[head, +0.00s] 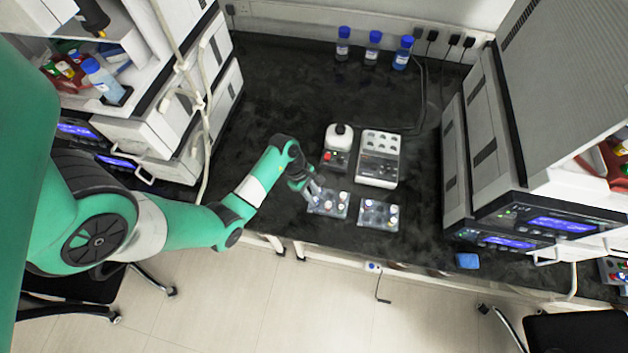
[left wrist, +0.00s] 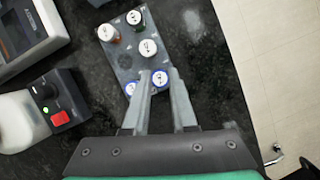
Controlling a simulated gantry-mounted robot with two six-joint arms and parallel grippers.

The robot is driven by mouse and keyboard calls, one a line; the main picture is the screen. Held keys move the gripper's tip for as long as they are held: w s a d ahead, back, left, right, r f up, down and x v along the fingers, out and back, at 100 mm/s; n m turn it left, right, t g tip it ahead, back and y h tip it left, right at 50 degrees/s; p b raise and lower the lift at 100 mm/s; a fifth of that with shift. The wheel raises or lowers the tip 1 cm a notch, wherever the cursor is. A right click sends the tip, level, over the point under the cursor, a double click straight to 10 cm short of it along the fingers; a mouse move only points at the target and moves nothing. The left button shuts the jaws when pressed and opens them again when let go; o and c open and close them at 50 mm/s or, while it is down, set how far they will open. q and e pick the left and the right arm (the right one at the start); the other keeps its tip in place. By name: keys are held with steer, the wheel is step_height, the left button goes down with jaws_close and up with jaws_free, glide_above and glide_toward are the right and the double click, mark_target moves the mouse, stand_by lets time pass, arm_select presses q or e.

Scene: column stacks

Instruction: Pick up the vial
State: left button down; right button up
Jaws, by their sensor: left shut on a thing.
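My left gripper (head: 313,191) is over the left vial rack (head: 325,209) on the black bench. In the left wrist view, its two fingers (left wrist: 160,82) are shut on a vial with a white, blue-rimmed cap (left wrist: 159,77) at the near edge of the rack (left wrist: 125,62). I cannot tell whether this vial is still seated or lifted. Another blue-rimmed vial (left wrist: 130,88) stands just left of the fingers. Vials with white, red-rimmed and dark-rimmed caps stand farther along the rack. My right gripper is not in view.
A second vial rack (head: 378,214) stands to the right. Behind are a small device with a red button (head: 335,160) and a grey block with wells (head: 379,170). Blue-capped bottles (head: 373,48) stand at the back. Instrument stacks flank the bench; its back middle is clear.

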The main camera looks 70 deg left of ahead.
arm_select(q)
steer(key=s+d+r+p, duration=0.5)
steer(key=s+d+r, duration=0.3)
steer(key=s+r, duration=0.3)
steer(key=shift+s+p, duration=0.2)
steer(key=shift+p, duration=0.15)
